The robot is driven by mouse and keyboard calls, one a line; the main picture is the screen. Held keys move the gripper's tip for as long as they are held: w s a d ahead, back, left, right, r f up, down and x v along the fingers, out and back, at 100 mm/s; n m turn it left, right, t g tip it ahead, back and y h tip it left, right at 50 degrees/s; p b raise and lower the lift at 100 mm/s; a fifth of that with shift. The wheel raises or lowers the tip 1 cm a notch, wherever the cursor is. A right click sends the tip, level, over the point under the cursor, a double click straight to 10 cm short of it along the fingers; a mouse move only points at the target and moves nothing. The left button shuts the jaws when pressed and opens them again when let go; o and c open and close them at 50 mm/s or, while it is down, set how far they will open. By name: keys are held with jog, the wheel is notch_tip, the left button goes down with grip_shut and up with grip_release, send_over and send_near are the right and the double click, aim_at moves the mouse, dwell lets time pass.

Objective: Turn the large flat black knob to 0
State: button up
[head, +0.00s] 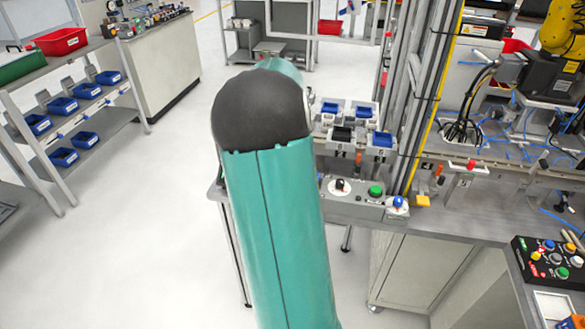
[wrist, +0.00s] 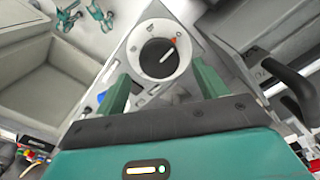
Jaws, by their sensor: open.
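The large flat black knob (wrist: 157,50) sits on a round white dial plate in the wrist view. Its white pointer line slants to the upper right, toward a small orange mark (wrist: 175,41) on the plate. The dial's lettering is too small to read. My gripper (wrist: 161,70) is open, with one green finger at each lower side of the dial; contact cannot be told. In the head view, a small dark knob (head: 340,186) shows on a grey control box (head: 357,205); my arm covers the area left of it, and my gripper is hidden there.
A metal post with a yellow strip rises to the right. A button panel (head: 550,262) lies at the far right.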

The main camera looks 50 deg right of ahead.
notch_tip(320, 180, up, 11)
jog(key=shift+a, duration=0.1)
dwell(0.7)
jog(key=w+a+r+n+t, duration=0.15)
jog(key=a+n, duration=0.35)
jog(key=a, duration=0.6)
jog(key=a+r+n+t, duration=0.1)
jog(key=a+r+n, duration=0.25)
jog(key=a, duration=0.85)
jog(key=s+a+f+n+t, duration=0.1)
jog(key=s+a+n, duration=0.3)
jog(key=a, duration=0.5)
jog(key=s+a+f+n+t, duration=0.2)
jog(key=s+a+n, duration=0.3)
jog(key=a, duration=0.5)
jog(key=f+n, duration=0.1)
jog(key=n, duration=0.1)
jog(key=shift+f+n, duration=0.15)
jog(key=shift+n, duration=0.2)
jog(key=shift+c, duration=0.2)
